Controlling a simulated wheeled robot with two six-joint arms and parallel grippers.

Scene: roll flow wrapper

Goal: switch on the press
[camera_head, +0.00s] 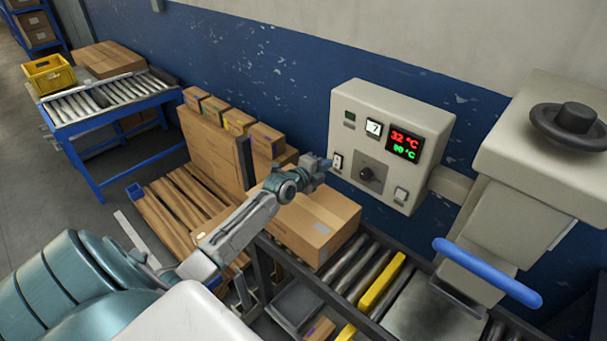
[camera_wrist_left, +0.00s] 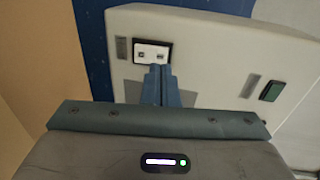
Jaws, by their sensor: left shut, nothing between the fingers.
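The press (camera_head: 500,180) stands at the right, with a blue handle and a dark round knob on top. Its pale control box (camera_head: 400,110) shows a red "32 °C" and a green reading on a display (camera_head: 405,145). A small black-and-white rocker switch (camera_head: 338,160) is at the box's lower left; it also shows in the left wrist view (camera_wrist_left: 152,50). My left gripper (camera_head: 325,164) is shut and empty, with its fingertips (camera_wrist_left: 159,72) just at the switch's edge. I cannot tell whether they touch it. My right gripper is not in view.
A dark rotary knob (camera_head: 372,174) and a pale button (camera_head: 401,195) are on the same box. A green indicator (camera_head: 349,117) sits above the switch. Several cartons stand behind.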

